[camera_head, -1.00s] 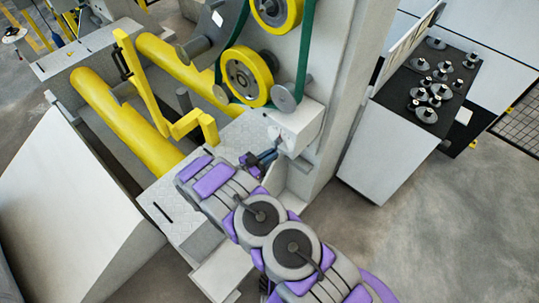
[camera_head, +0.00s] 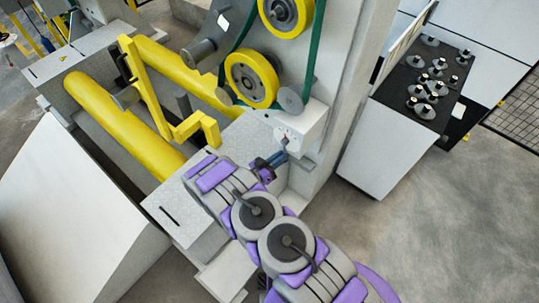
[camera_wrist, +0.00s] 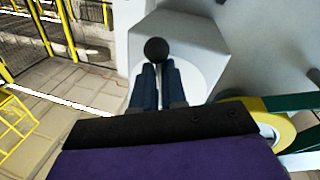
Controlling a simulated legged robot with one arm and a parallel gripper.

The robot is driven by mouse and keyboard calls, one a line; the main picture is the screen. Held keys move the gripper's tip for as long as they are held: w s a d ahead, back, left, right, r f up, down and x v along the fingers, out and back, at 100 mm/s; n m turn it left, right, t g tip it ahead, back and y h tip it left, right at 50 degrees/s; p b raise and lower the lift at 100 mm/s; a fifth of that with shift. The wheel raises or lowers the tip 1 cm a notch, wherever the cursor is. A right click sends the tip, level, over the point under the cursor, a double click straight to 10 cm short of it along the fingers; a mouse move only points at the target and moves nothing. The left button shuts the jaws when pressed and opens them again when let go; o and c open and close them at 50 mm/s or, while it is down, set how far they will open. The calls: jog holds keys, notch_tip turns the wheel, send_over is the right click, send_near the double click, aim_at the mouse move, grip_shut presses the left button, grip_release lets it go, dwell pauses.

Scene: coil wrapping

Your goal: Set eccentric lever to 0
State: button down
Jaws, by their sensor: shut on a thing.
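The eccentric lever shows in the wrist view as a dark round knob (camera_wrist: 156,50) in front of a light hexagonal plate (camera_wrist: 188,45) on the machine. My gripper (camera_wrist: 158,72) has its two blue fingers close together at the knob, shut on the lever. In the head view my gripper (camera_head: 276,160) is at the pale box (camera_head: 290,132) with a small dial on the machine's front, below the lower yellow wheel. The lever's shaft is mostly hidden behind the fingers. The lever's setting cannot be read.
Yellow rollers (camera_head: 130,125) and a yellow bent bar (camera_head: 150,90) lie left of my arm. A yellow wheel (camera_head: 251,79) with a green belt is above. A dark-topped cabinet (camera_head: 425,90) with several metal weights stands at right. The floor at lower right is clear.

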jog(key=n, duration=0.1)
jog(key=d+n, duration=0.1)
jog(key=shift+s+d+r+n+t, duration=0.2)
jog(key=shift+s+r+n+t, duration=0.1)
jog(key=shift+s+r+n, duration=0.2)
jog(key=shift+s+n, duration=0.1)
jog(key=shift+n, duration=0.9)
jog(key=shift+s+d+r+n+t, duration=0.1)
jog(key=shift+d+r+n+t, duration=0.15)
jog(key=shift+n+t, duration=0.25)
jog(key=c, duration=1.2)
grip_release()
jog(key=shift+f, duration=0.1)
jog(key=p+v, duration=0.2)
jog(key=v, duration=1.5)
jog(key=shift+s+a, duration=0.15)
jog(key=shift+a, duration=0.05)
